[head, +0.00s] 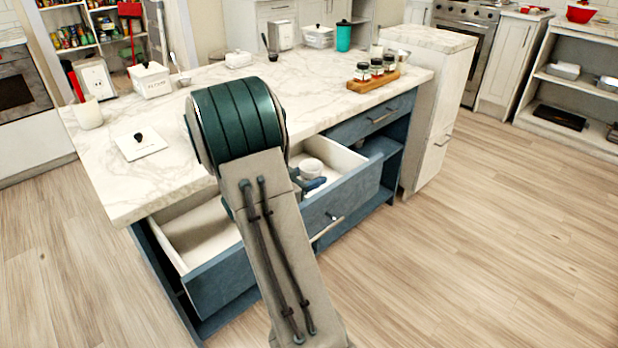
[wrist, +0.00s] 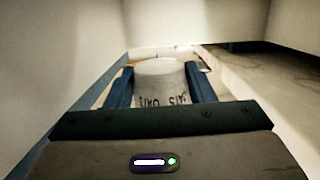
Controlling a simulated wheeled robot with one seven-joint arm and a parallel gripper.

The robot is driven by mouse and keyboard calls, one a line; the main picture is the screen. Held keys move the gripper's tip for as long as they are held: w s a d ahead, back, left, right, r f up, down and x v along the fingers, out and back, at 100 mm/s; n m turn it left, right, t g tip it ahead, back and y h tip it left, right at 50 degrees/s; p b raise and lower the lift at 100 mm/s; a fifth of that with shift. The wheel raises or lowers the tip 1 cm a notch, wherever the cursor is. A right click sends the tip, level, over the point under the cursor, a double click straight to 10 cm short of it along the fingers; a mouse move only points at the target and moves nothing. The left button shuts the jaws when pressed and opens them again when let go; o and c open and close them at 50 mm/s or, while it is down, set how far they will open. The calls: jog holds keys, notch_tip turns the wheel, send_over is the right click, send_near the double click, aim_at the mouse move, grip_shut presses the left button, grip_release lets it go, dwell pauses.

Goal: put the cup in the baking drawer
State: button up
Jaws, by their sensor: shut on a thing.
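The white cup (head: 311,167) is inside the wide, pulled-out blue drawer (head: 354,193) of the kitchen island. My gripper (head: 313,184) is down in the drawer's right half, shut on the cup. In the wrist view the cup (wrist: 160,73) has dark lettering on its side and sits between the two blue fingers (wrist: 160,86). The drawer's pale walls rise around it. Whether the cup's base touches the drawer floor cannot be told. My arm hides the middle of the drawer in the head view.
The marble countertop (head: 240,95) overhangs the drawer at the back. On it stand a spice rack (head: 373,82), a flour canister (head: 150,80) and a white lid (head: 139,145). The drawer's left part (head: 205,232) looks empty. The wooden floor (head: 480,240) at right is clear.

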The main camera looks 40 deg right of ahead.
jog(key=shift+f, duration=0.6)
jog(key=o, duration=1)
jog(key=shift+o, duration=0.2)
jog(key=shift+r, duration=0.8)
jog(key=a+r+p, duration=0.1)
jog(key=a+p, duration=0.1)
jog(key=a, duration=1)
jog(key=shift+s+r, duration=0.25)
jog(key=shift+s, duration=0.15)
jog(key=shift+d, duration=0.1)
